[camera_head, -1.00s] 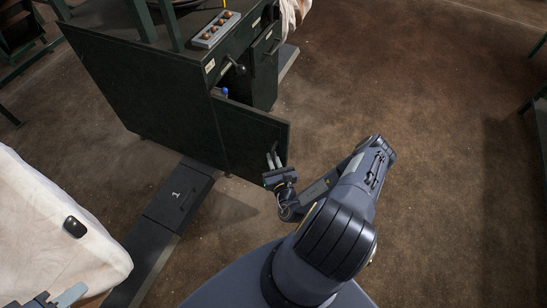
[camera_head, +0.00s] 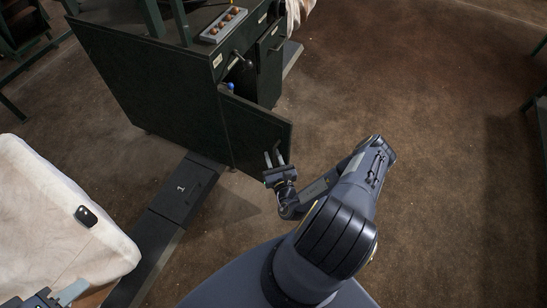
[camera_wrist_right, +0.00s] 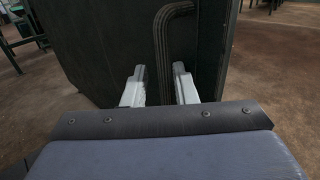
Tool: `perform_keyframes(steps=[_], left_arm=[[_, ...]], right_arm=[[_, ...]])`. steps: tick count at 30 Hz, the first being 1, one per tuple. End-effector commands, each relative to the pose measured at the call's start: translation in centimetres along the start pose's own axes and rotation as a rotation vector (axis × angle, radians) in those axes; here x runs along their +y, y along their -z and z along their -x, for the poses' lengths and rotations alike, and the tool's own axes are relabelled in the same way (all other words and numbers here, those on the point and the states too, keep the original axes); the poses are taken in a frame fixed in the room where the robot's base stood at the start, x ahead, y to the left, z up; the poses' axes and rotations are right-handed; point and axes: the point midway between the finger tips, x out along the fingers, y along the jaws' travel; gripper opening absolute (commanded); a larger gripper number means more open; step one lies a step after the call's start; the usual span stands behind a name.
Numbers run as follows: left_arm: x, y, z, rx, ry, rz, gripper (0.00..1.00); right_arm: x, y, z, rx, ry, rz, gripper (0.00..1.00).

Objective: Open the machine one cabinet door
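The dark green cabinet door (camera_head: 252,131) of the machine (camera_head: 150,85) stands swung out from the cabinet front, with a gap into the dark inside. In the right wrist view the door (camera_wrist_right: 100,45) fills the middle, with a dark bar handle (camera_wrist_right: 174,40) on it. My right gripper (camera_head: 273,155) is at the door's outer part. In the wrist view its two pale fingers (camera_wrist_right: 159,84) are apart, with the lower handle between them and visible gaps. My left gripper (camera_head: 62,294) shows only partly at the lower left edge; its finger spacing is unclear.
A control box with several orange buttons (camera_head: 224,24) and a lever (camera_head: 242,60) are above the door. A dark floor beam (camera_head: 183,190) runs below the machine. A white bulk bag (camera_head: 60,225) is at the left. Brown floor on the right is clear.

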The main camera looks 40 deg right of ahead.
Motion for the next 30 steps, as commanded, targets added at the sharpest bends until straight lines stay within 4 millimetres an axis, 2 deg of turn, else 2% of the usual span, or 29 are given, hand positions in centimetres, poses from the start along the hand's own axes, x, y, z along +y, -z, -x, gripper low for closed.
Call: perform_keyframes(steps=[7, 15, 21, 30], left_arm=[[0.1, 0.1, 0.1, 0.0, 0.0, 0.0, 0.36], [0.2, 0.3, 0.5, 0.0, 0.0, 0.0, 0.36], [0.3, 0.3, 0.6, 0.0, 0.0, 0.0, 0.36], [0.3, 0.3, 0.6, 0.0, 0.0, 0.0, 0.36]], right_arm=[[-0.1, 0.1, 0.8, 0.004, 0.001, 0.001, 0.26], [0.0, 0.0, 5.2, 0.005, 0.002, -0.002, 0.26], [0.0, 0.0, 7.5, 0.001, 0.0, 0.0, 0.26], [0.0, 0.0, 7.8, 0.001, 0.0, 0.0, 0.26]])
